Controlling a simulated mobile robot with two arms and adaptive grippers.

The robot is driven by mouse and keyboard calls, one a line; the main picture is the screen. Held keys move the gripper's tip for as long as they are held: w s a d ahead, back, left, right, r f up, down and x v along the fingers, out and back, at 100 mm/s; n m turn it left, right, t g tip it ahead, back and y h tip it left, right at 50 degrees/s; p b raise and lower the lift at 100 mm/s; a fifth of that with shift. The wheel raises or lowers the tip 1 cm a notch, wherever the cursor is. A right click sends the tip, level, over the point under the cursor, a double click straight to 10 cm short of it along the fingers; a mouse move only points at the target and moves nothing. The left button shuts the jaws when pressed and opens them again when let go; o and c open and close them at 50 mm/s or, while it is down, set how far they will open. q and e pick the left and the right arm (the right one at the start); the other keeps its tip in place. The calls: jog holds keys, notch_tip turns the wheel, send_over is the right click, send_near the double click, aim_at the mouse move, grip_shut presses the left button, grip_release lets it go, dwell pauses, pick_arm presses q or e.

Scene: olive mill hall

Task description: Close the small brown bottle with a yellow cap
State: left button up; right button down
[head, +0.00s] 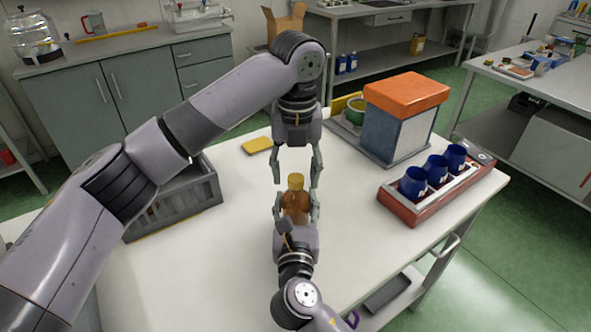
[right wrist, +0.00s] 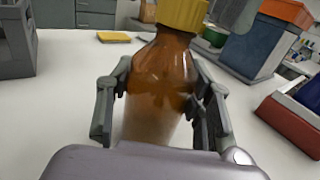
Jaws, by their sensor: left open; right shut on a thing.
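The small brown bottle (head: 296,202) stands upright over the white table, with the yellow cap (head: 296,181) at its mouth. In the right wrist view the bottle (right wrist: 160,85) fills the middle, and the cap (right wrist: 183,14) sits on its neck, cut by the top edge. How tightly the cap sits, I cannot tell. My right gripper (head: 295,214) is shut on the bottle's body, one finger on each side. My left gripper (head: 295,184) points down from above, open, with its fingers apart on either side of the cap.
A grey crate (head: 185,215) stands at the left. A red tray (head: 447,192) with blue cups stands at the right, near an orange-topped box (head: 402,105). A yellow pad (head: 257,144) lies behind the grippers. The table's front left is clear.

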pick_arm(q)
notch_tip(320, 180, up, 12)
dwell(0.6)
jog(key=shift+d, duration=0.1)
pick_arm(e)
jog(key=c, duration=0.7)
grip_release()
jog(key=shift+s, duration=0.1)
jog(key=s, duration=1.2)
pick_arm(q)
jog(key=shift+f, duration=0.15)
pick_arm(e)
jog(key=shift+f, duration=0.1)
